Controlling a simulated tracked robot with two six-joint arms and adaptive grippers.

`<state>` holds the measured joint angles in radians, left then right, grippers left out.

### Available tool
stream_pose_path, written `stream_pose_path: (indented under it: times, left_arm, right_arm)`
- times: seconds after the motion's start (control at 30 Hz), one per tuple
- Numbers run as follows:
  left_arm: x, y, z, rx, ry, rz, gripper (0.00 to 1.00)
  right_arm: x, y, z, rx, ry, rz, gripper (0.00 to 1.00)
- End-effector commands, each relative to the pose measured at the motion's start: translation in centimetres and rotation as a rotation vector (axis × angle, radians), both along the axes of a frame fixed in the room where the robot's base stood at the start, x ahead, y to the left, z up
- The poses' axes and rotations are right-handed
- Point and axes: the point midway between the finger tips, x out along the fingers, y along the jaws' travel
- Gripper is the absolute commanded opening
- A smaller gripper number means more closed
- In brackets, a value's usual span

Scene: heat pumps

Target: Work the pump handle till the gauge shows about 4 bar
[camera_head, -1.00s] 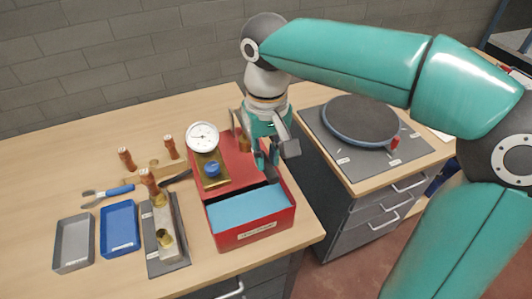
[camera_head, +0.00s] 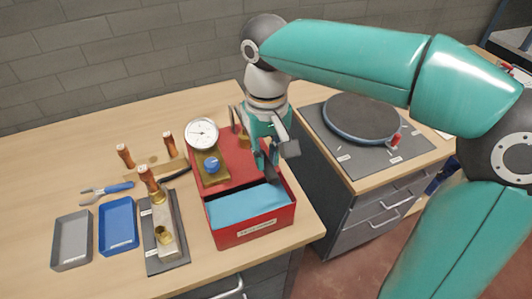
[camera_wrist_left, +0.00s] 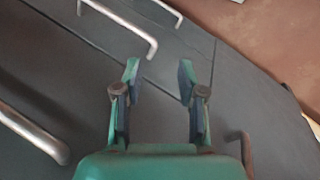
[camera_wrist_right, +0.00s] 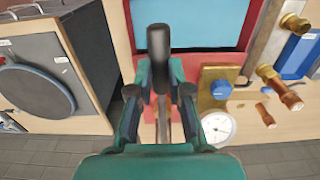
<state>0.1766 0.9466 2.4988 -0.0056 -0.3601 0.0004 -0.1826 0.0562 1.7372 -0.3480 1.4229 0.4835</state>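The red test pump (camera_head: 255,236) stands near the right edge of the wooden bench, with blue water in its open tank. Its white round gauge (camera_head: 202,133) sits behind a brass block with a blue knob (camera_head: 211,165); the reading is too small to tell. The pump handle has a black grip (camera_wrist_right: 160,45) on a grey lever. My right gripper (camera_head: 266,158) is above the pump, its fingers closed on either side of the handle; it also shows in the right wrist view (camera_wrist_right: 160,78). My left gripper (camera_wrist_left: 159,78) is open and empty, in front of grey drawers.
Left of the pump are a brass fitting on a dark plate (camera_head: 180,225), a blue tray (camera_head: 118,227), a grey tray (camera_head: 72,240), pliers (camera_head: 106,192) and copper pipe ends. A round dark plate (camera_head: 362,118) lies on the cabinet at right. Drawer handles (camera_wrist_left: 128,30) stick out near my left gripper.

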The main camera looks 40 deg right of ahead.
Motion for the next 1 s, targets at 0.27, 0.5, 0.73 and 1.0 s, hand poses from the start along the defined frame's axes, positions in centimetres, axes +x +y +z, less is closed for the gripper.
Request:
stream_pose_path:
  times: [0.27, 0.5, 0.73, 1.0]
  left_arm:
    - [0.0, 0.0, 0.5, 0.000, 0.000, 0.000, 0.40]
    - [0.0, 0.0, 3.2, 0.000, 0.000, 0.000, 0.40]
    - [0.0, 0.0, 5.8, 0.000, 0.000, 0.000, 0.40]
    - [0.0, 0.0, 8.7, 0.000, 0.000, 0.000, 0.40]
  right_arm:
    - [0.0, 0.0, 0.4, 0.000, 0.002, 0.001, 0.16]
    - [0.0, 0.0, 3.3, 0.000, 0.001, 0.001, 0.16]
    - [0.0, 0.1, 6.1, 0.000, 0.001, 0.001, 0.16]
    - [0.0, 0.1, 9.2, 0.000, 0.001, 0.001, 0.16]
